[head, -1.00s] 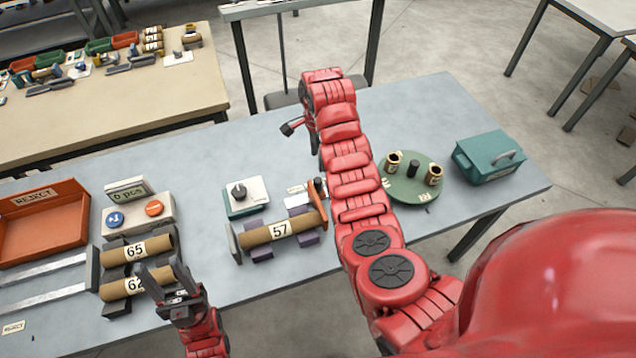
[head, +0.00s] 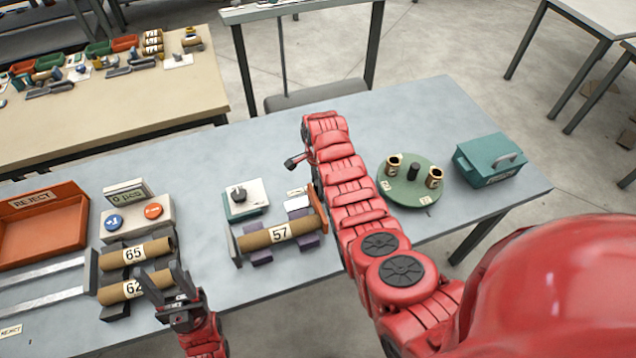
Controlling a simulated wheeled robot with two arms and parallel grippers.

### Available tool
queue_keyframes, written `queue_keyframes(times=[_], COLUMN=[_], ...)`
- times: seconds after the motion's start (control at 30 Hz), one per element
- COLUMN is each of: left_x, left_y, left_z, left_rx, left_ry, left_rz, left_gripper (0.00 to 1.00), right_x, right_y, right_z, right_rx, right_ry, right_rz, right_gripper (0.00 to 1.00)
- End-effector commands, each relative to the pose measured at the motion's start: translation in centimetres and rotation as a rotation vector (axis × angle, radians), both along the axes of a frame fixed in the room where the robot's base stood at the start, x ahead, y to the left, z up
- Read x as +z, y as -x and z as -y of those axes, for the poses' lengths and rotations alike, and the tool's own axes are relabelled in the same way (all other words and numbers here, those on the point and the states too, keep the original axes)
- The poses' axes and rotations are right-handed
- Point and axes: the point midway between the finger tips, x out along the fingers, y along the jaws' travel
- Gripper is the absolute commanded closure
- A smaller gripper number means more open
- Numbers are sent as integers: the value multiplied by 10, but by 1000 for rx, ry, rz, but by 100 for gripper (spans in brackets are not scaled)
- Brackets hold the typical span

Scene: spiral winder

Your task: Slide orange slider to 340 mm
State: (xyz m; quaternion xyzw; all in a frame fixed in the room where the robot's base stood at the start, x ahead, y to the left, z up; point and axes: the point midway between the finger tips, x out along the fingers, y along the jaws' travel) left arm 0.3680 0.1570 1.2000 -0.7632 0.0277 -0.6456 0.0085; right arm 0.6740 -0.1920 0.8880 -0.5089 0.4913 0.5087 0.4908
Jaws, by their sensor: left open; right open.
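The tube marked 57 (head: 255,241) lies across a fixture with dark end plates and purple supports. A narrow orange part (head: 319,209) shows at its right end, beside my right arm; I cannot tell whether it is the orange slider, and no scale is readable. My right gripper (head: 295,161) is mostly hidden behind my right arm; only a small dark part sticks out to the left, above the fixture and apart from it. My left gripper (head: 163,287) is open and empty, in front of the tube marked 62 (head: 118,292).
A knob box (head: 254,193) stands behind the fixture. Left are the tube marked 65 (head: 119,257), a counter with blue and orange buttons (head: 168,225) and an orange reject tray (head: 76,224). Right are a green turntable (head: 409,197) and a teal box (head: 482,171). The table's back middle is clear.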

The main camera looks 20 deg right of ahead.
Motion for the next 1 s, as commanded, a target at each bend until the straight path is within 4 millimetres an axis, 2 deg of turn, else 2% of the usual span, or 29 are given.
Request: queue_keyframes(times=[0.07, 0.1, 0.43, 1.0], left_x=[0, 0, 0, 0], left_y=[0, 0, 0, 0], left_z=[0, 0, 0, 0], left_rx=[0, 0, 0, 0], left_ry=[0, 0, 0, 0], left_rz=[0, 0, 0, 0], left_gripper=[50, 50, 50, 50], right_x=[0, 0, 0, 0], right_y=[0, 0, 0, 0], right_z=[0, 0, 0, 0], right_rx=[0, 0, 0, 0], right_ry=[0, 0, 0, 0], right_rz=[0, 0, 0, 0], right_gripper=[37, 40, 100, 100])
